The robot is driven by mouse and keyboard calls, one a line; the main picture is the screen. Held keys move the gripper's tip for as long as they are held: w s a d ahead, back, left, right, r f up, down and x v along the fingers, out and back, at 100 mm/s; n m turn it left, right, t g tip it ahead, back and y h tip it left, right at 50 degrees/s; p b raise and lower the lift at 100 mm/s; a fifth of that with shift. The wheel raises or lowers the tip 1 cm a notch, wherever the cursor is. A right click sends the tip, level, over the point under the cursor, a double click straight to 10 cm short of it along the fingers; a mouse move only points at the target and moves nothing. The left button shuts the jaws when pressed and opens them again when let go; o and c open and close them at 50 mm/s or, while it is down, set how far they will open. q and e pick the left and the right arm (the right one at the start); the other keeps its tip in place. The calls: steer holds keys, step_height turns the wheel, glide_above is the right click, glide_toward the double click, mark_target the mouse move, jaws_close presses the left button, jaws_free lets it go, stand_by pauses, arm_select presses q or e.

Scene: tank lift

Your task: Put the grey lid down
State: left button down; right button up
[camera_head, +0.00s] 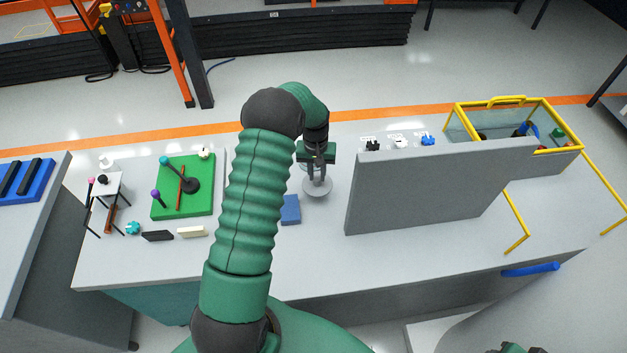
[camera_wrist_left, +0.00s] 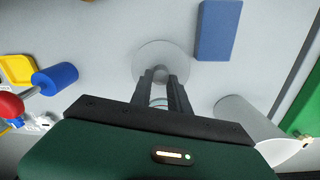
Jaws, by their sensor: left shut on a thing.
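The grey lid (camera_head: 317,189) is a round disc with a knob, below my left gripper (camera_head: 318,174) in the head view. In the left wrist view the lid (camera_wrist_left: 146,56) lies at the fingertips of my left gripper (camera_wrist_left: 161,76), which is shut on its knob. The lid is over the light grey table; I cannot tell whether it touches the top. A clear, glassy thing (camera_wrist_left: 158,101) shows between the fingers, mostly hidden. My right gripper cannot be made out.
A grey upright panel (camera_head: 430,187) stands to the right. A green board (camera_head: 198,202) is on the left, and a yellow-framed tank (camera_head: 513,103) at the far right.

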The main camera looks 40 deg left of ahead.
mark_target(318, 180)
arm_select(q)
steer(key=f, duration=0.4)
steer(key=shift+w+f, duration=0.2)
steer(key=shift+w, duration=0.15)
steer(key=shift+f, duration=0.1)
steer(key=shift+a, duration=0.15)
steer(key=c, duration=1.3)
jaws_free()
steer(key=shift+s, duration=0.15)
arm_select(e)
steer(key=shift+w+a+r, duration=0.1)
steer(key=shift+w+r, duration=0.1)
steer(key=shift+w, duration=0.05)
arm_select(q)
steer(key=shift+r, duration=0.25)
step_height(318, 180, up, 12)
steer(key=shift+s+f+b, duration=0.1)
steer(key=shift+f+b, duration=0.05)
steer(key=shift+b, duration=0.5)
arm_select(e)
steer(key=shift+x, duration=0.9)
arm_select(q)
steer(key=shift+a, duration=0.1)
arm_select(e)
steer(key=shift+s, duration=0.15)
